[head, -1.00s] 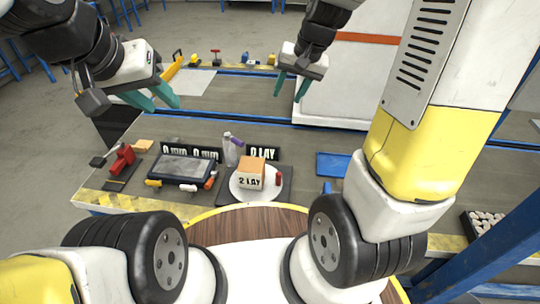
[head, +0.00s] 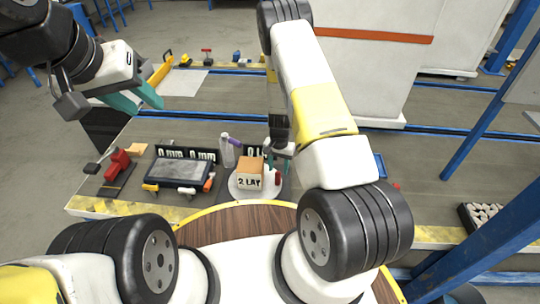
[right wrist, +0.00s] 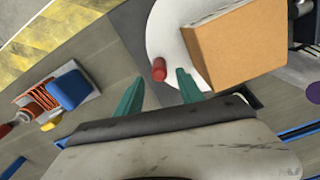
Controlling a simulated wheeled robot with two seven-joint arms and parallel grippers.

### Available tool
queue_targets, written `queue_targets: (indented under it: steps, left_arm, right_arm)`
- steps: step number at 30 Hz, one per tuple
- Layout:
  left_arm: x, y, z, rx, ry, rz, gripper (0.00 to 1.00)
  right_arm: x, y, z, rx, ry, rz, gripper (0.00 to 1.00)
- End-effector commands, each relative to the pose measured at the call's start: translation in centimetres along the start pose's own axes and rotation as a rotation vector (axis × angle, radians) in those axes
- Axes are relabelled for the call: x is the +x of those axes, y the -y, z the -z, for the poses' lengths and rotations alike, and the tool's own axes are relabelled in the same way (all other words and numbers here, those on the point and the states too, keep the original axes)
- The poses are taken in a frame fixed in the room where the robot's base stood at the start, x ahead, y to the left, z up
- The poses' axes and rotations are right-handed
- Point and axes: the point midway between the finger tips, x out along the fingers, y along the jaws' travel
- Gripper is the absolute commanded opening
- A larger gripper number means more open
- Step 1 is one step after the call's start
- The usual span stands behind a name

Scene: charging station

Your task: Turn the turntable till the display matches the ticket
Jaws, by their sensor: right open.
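The turntable is a white round plate (head: 237,193) on the bench, also in the right wrist view (right wrist: 163,40). A cardboard box (head: 250,168) with a "2 LAY" label stands on it; the box also fills the right wrist view's upper right (right wrist: 240,48). A red peg (right wrist: 159,69) stands at the plate's edge. My right gripper (right wrist: 158,93) is open, its teal fingertips either side of and just short of the peg. A black display (head: 251,150) behind the box is mostly hidden by my right arm. My left gripper (head: 137,104) is open and empty above the bench's left side.
A clear bottle (head: 227,151) stands beside the plate. A red tool (head: 118,163) lies at the left. A blue block (right wrist: 68,91) and orange coil show in the right wrist view.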

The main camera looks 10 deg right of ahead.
Motion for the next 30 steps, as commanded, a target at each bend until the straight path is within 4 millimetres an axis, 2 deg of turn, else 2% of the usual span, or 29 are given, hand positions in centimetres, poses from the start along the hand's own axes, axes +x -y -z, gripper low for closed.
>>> queue_targets:
  steps: [12,16,24,26,30]
  left_arm:
    - [0.0,0.0,0.0,0.000,0.000,0.000,0.36]
    - [0.0,0.0,0.0,0.000,0.000,0.000,0.36]
    - [0.0,0.0,0.0,0.000,0.000,0.000,0.36]
    - [0.0,0.0,0.0,0.000,0.000,0.000,0.36]
    - [0.0,0.0,0.0,0.000,0.000,0.000,0.36]
  right_arm:
    - [6.2,0.0,-0.1,0.001,0.002,0.001,0.45]
    - [7.0,0.0,0.0,0.001,0.001,0.001,0.45]
    - [7.1,0.0,0.0,0.000,0.001,0.001,0.45]
    - [7.1,0.0,0.0,0.000,0.001,0.001,0.35]
    - [7.1,0.0,-0.1,0.000,0.001,0.001,0.07]
